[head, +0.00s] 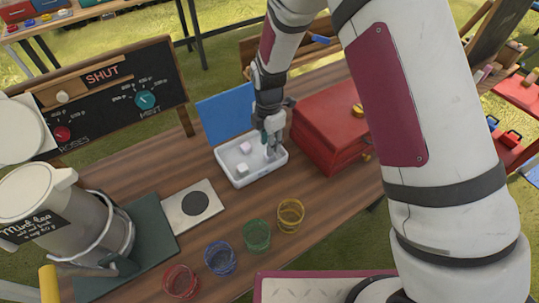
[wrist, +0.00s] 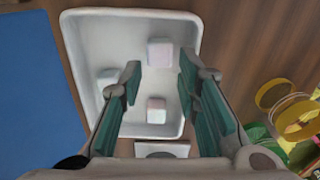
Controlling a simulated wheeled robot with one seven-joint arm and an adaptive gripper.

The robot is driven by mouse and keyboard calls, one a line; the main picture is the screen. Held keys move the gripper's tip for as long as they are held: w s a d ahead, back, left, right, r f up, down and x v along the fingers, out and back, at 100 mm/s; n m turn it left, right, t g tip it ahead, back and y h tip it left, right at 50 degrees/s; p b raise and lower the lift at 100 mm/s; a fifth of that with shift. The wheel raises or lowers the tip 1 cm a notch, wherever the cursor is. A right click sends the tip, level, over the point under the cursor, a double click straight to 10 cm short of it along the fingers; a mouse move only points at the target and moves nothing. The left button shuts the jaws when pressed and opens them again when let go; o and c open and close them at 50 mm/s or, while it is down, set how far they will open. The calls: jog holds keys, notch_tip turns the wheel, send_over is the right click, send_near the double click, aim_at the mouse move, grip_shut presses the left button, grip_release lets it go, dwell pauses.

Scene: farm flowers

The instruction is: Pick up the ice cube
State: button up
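A white tray (head: 231,179) stands on the wooden table; its inner floor also shows in the wrist view (wrist: 116,35). Three pale ice cubes lie apart in it: one at the far end in the wrist view (wrist: 159,53), one at the left partly hidden by a finger (wrist: 106,76), and one lower down (wrist: 156,110). The head view shows two cubes clearly, a pinkish one (head: 246,147) and a white one (head: 242,168). My gripper (head: 269,152) points down over the tray's right part. Its fingers (wrist: 160,75) are apart with nothing clasped.
A blue panel (head: 224,115) stands behind the tray; a red box (head: 328,128) is close at right. A white tile with a dark disc (head: 180,218) and red, blue, green and yellow glasses (head: 290,214) are in front. A mint tea pitcher (head: 62,215) stands left.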

jog(key=shift+a+f+p, duration=0.15)
jog(key=shift+f+p, duration=0.25)
jog(key=shift+f, duration=1.9)
jog(key=shift+c, duration=0.2)
jog(key=c, duration=0.5)
